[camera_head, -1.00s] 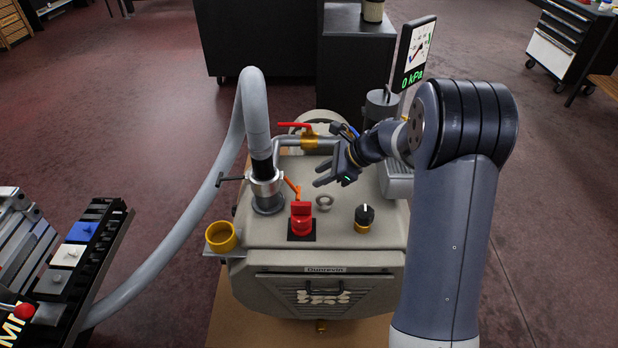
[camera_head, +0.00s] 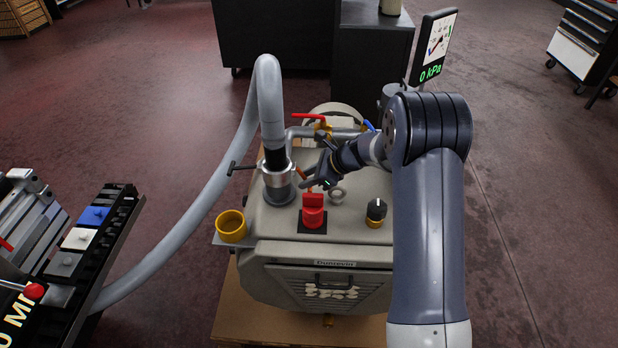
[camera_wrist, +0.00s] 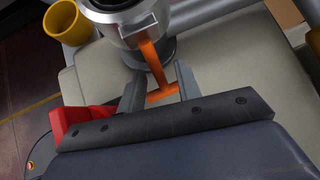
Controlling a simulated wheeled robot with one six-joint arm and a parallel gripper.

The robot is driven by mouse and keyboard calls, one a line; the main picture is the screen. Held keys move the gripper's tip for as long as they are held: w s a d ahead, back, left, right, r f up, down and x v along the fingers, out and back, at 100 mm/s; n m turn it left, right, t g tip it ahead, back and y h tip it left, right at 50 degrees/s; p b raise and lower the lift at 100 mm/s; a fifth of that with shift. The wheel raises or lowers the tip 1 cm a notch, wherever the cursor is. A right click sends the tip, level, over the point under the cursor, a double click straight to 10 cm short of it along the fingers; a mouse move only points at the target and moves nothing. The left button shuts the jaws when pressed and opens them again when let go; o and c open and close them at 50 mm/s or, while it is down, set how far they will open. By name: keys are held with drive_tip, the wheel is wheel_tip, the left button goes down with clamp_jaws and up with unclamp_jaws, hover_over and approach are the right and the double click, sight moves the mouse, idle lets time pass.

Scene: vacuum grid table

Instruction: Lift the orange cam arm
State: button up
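The orange cam arm (camera_wrist: 154,62) sticks out from the silver hose coupling (camera_wrist: 120,25) and ends in a short crossbar. In the wrist view my gripper (camera_wrist: 158,72) is open, with one finger on each side of the cam arm. Gaps show between the arm and the fingers, and the crossbar lies close to the gripper's body. In the head view my gripper (camera_head: 312,183) is beside the coupling (camera_head: 278,178), just behind the red switch, and largely covers the cam arm.
A red switch (camera_head: 313,212) and a black knob (camera_head: 376,211) stand on the pump's top. A yellow cup (camera_head: 231,227) sits at its left corner. A grey hose (camera_head: 269,95) rises from the coupling. A red-handled valve (camera_head: 309,116) is behind. The gauge display (camera_head: 432,50) reads 0 kPa.

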drive_tip(key=shift+c, duration=0.5)
clamp_jaws()
